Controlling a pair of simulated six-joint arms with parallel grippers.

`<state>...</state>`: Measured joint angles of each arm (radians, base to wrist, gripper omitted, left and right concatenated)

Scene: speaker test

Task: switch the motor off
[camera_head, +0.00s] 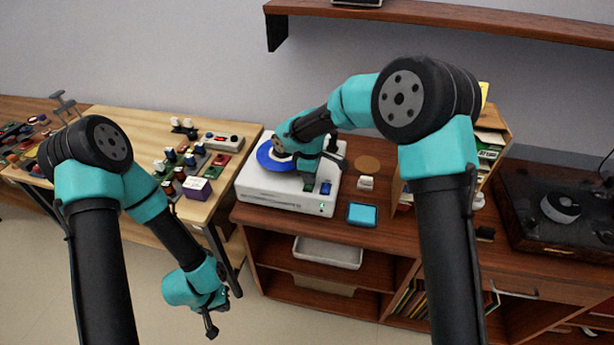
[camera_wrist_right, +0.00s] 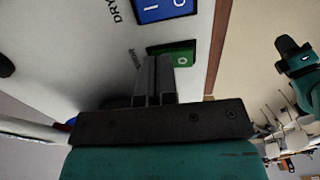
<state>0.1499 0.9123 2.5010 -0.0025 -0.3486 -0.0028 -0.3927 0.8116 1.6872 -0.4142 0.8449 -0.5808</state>
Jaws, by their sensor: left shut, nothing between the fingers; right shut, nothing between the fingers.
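A white machine (camera_head: 262,198) with a blue disc (camera_head: 268,157) on top stands on the brown cabinet. In the right wrist view, a blue rocker switch (camera_wrist_right: 165,8) marked I and O sits beside lettering starting "DRY". A green rocker switch (camera_wrist_right: 184,53) is next to it, its label partly hidden. My right gripper (camera_wrist_right: 154,70) is shut and empty, its fingertips right at the green switch's near edge and covering part of it. I cannot tell if they touch it. My left gripper (camera_head: 211,328) is shut and empty, hanging low in front of the wooden table.
A light wooden table (camera_head: 135,125) with several small items is at left. A blue square pad (camera_head: 362,214) and a small white item (camera_head: 366,183) lie right of the machine. A turntable (camera_head: 560,207) stands at far right, and a shelf (camera_head: 440,14) hangs above.

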